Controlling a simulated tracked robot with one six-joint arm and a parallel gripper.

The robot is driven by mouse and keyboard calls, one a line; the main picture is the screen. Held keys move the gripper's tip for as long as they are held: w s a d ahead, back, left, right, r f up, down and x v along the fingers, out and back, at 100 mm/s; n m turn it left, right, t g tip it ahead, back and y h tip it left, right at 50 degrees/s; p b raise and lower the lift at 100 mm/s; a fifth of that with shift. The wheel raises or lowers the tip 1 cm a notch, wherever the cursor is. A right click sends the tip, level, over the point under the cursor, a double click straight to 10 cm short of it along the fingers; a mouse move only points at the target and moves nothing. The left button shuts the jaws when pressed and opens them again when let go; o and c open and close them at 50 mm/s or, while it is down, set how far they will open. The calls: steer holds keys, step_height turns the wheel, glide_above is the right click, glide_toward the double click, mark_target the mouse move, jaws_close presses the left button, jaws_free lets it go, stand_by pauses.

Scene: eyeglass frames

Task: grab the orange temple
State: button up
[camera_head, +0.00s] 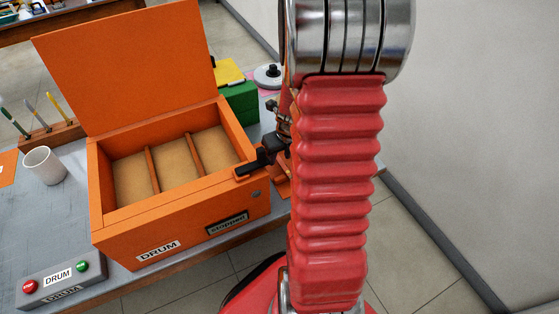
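My gripper (258,163) shows as black parts beside my red arm, at the right rim of the orange DRUM box (180,222). One dark finger reaches left over the box's front right corner. My arm covers part of the gripper, so its opening does not show clearly. No orange temple can be made out for certain. A small orange piece (283,187) shows just below the gripper, partly behind my arm, and I cannot tell what it is.
The box's orange lid (130,65) stands open; its three compartments look empty. A white mug (45,165), pen holder (50,136) and DRUM button panel (60,281) are at left. A green block (240,103) is behind the box. Bare floor lies right.

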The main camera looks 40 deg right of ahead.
steer(key=shift+c, duration=0.4)
jaws_close()
stand_by(0.4)
